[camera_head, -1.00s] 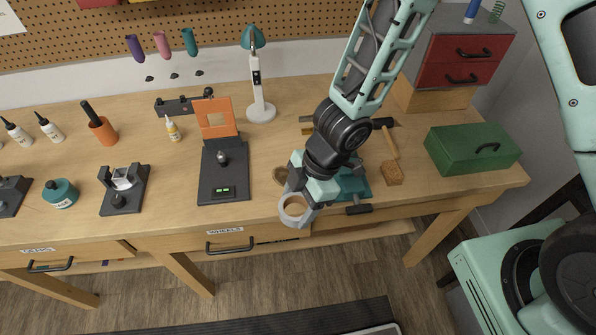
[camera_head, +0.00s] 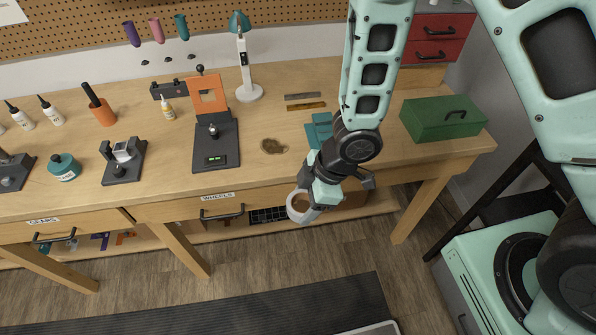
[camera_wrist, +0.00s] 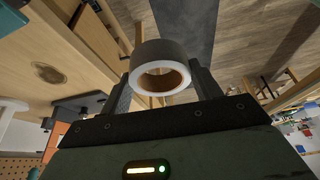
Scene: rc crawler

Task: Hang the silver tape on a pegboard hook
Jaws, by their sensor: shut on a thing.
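The silver tape (camera_head: 299,206) is a grey roll with a white side and a brown core. My gripper (camera_head: 310,207) is shut on it and holds it in front of the workbench's front edge, over the floor. In the wrist view the tape (camera_wrist: 159,70) sits between the two fingers of my gripper (camera_wrist: 162,82), its opening facing the camera. The pegboard (camera_head: 300,18) runs along the wall behind the bench. Part of it is hidden behind my arm, and no hook can be made out clearly.
The workbench (camera_head: 350,155) carries an orange and black machine (camera_head: 215,145), a white lamp (camera_head: 246,70), a green toolbox (camera_head: 443,118) and several bottles. Purple, pink and teal holders (camera_head: 155,30) are on the wall.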

